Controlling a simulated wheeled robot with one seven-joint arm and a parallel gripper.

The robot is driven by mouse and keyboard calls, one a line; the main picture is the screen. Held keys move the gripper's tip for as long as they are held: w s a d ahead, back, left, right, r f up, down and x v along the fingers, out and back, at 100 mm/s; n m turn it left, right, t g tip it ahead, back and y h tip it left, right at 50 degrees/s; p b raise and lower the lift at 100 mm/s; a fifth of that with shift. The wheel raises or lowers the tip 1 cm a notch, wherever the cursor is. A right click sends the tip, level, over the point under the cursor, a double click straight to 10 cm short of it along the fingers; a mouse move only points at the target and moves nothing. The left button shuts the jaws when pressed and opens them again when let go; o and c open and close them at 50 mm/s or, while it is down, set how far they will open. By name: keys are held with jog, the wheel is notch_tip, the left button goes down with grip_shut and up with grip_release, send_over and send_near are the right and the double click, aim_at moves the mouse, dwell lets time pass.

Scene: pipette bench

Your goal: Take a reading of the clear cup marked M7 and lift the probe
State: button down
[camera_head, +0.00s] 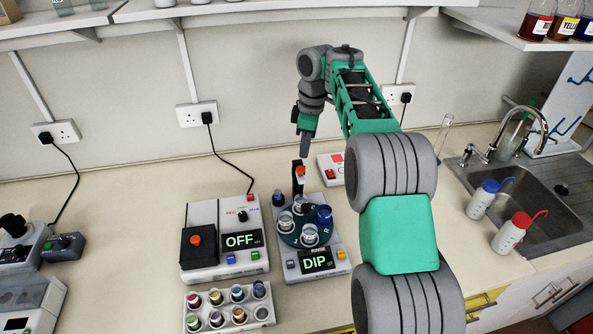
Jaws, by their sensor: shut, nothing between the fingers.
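My gripper (304,149) points down, shut and empty. It hangs just above a black post with an orange top (299,172), at the back of the device; I cannot tell whether they touch. The device (318,265) has a display reading DIP, a blue and a yellow button, and a dark round carousel (292,236). Several clear cups stand on the carousel, one at the back (300,204), one at the left (286,220) and one at the front (310,235). Their marks are too small to read, so I cannot tell which is M7. The probe is not clearly distinguishable.
Left of it stands a white device (203,215) with an OFF display (240,240). A rack of small coloured vials (229,308) is in front. A red-buttoned box (331,169) stands behind my arm. Bottles (482,199) and a sink (560,205) are at the right.

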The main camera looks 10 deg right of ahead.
aim_at(303, 168)
jog(key=f+b, duration=0.1)
jog(key=f, duration=0.1)
jog(key=f+b, duration=0.1)
jog(key=f, duration=0.1)
jog(key=shift+a+f+b, duration=0.2)
jog(key=shift+f+b, duration=0.05)
jog(key=shift+b, duration=0.1)
notch_tip(303, 168, down, 5)
jog(key=b, duration=0.5)
jog(key=shift+f, duration=0.2)
jog(key=shift+r, duration=0.35)
jog(key=d, duration=0.1)
jog(key=s+d+r, duration=0.1)
jog(key=shift+d+p, duration=0.35)
jog(key=shift+p, duration=0.05)
notch_tip(303, 168, up, 8)
jog(key=p, duration=0.6)
jog(key=shift+s+d+f, duration=0.15)
jog(key=shift+d, duration=0.25)
